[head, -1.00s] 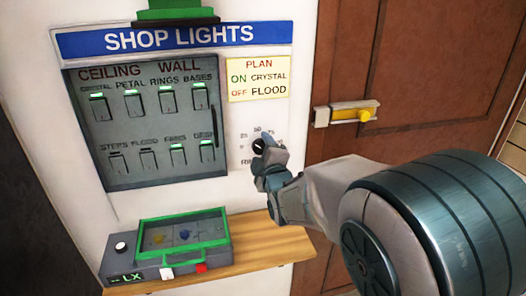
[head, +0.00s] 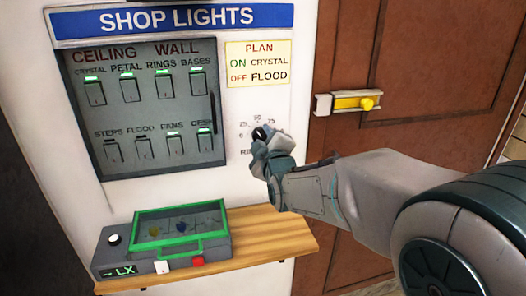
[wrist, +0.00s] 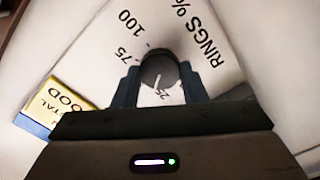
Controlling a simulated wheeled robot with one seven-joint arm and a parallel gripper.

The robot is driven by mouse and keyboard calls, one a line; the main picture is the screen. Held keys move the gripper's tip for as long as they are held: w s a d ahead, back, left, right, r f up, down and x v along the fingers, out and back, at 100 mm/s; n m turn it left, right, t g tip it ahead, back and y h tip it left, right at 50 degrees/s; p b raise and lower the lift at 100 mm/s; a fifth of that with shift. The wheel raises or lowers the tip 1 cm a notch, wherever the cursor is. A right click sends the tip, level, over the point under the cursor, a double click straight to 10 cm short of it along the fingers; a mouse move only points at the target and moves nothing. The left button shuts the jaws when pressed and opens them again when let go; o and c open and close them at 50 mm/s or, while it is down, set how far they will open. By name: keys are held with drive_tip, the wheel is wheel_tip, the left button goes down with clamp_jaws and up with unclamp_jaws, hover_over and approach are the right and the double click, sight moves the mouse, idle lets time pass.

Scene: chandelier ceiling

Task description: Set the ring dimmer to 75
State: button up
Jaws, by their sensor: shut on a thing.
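The ring dimmer knob (head: 260,133) is a small dark round knob on the white wall panel, right of the switch box. My gripper (head: 266,143) is at the knob and hides part of it and some of its scale in the head view. In the wrist view the knob (wrist: 158,66) sits between my two fingers (wrist: 158,78), which are shut on its sides. Its white pointer line faces down, toward the mark 25. The mark 75 (wrist: 122,55) and the mark 100 (wrist: 130,22) show to the left and upper left. The mark 50 is hidden there.
The switch box (head: 148,105) stands left of the knob. A yellow plan note (head: 258,64) is above it. A wooden shelf (head: 265,232) below carries a grey and green case (head: 180,235). A brown door with a yellow latch (head: 352,102) is to the right.

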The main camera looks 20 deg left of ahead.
drive_tip(key=m+b, duration=0.2)
drive_tip(key=b, duration=0.1)
drive_tip(key=m+b, duration=0.2)
drive_tip(key=b, duration=0.1)
drive_tip(key=shift+f+m, duration=0.4)
drive_tip(key=m+b, duration=0.3)
drive_tip(key=b, duration=0.1)
drive_tip(key=shift+m, duration=0.3)
drive_tip(key=m+b, duration=0.3)
drive_tip(key=m, duration=0.1)
drive_tip(key=shift+r+b, duration=0.15)
drive_tip(key=shift+b, duration=0.25)
drive_tip(key=shift+r+m+b, duration=0.15)
drive_tip(key=shift+m+b, duration=0.85)
drive_tip(key=shift+m, duration=1.1)
drive_tip(key=o, duration=1)
drive_tip(key=shift+c, duration=0.2)
drive_tip(key=shift+d, duration=0.1)
